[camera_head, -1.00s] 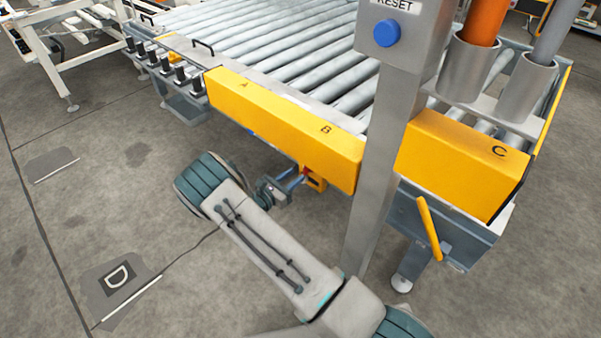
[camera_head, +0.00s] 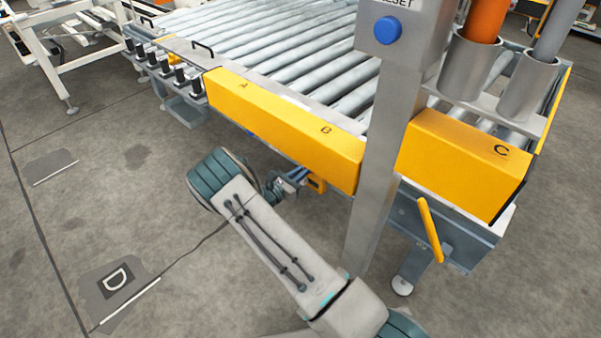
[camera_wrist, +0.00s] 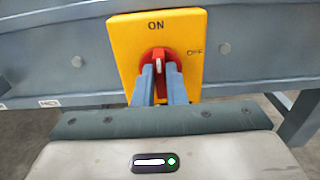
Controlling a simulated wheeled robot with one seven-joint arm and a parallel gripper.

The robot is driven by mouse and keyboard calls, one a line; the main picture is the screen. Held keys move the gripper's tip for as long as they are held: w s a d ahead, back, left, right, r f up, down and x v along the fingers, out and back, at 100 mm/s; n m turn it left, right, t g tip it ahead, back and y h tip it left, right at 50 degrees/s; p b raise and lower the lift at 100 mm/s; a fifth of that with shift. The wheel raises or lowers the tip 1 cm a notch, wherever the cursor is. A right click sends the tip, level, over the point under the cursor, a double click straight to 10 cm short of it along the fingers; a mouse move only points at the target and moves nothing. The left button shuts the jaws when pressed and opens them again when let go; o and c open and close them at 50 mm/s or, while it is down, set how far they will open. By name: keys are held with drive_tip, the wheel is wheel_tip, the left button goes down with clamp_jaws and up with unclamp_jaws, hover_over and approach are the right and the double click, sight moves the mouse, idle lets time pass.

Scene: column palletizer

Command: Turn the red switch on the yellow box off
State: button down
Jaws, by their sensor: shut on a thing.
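The yellow box (camera_wrist: 188,37) fills the upper middle of the wrist view, with ON printed at its top and OFF at its right. The red switch (camera_wrist: 158,54) is on its face, its handle upright with a pale mark pointing toward ON. My gripper (camera_wrist: 158,72) is shut on the switch handle, one blue-grey finger on each side; the fingers hide the lower part of the switch. In the head view, my gripper (camera_head: 300,177) reaches the small yellow box (camera_head: 317,185) below the conveyor edge; the switch is hidden there.
The box is mounted on a blue-grey beam (camera_wrist: 60,50) with bolts. In the head view, a grey post (camera_head: 378,180) with a blue button (camera_head: 388,31) stands right of my arm. Yellow covers (camera_head: 285,122) run above the box.

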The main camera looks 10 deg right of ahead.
drive_tip(key=shift+s+d+f+m+b, duration=0.15)
drive_tip(key=shift+m+b, duration=1.35)
drive_tip(key=shift+m, duration=3)
drive_tip(key=shift+s+a+f+m+b, duration=0.15)
drive_tip(key=shift+m+b, duration=1.35)
drive_tip(key=shift+m, duration=3)
drive_tip(key=shift+w+d, duration=0.1)
drive_tip(key=c, duration=1.5)
unclamp_jaws()
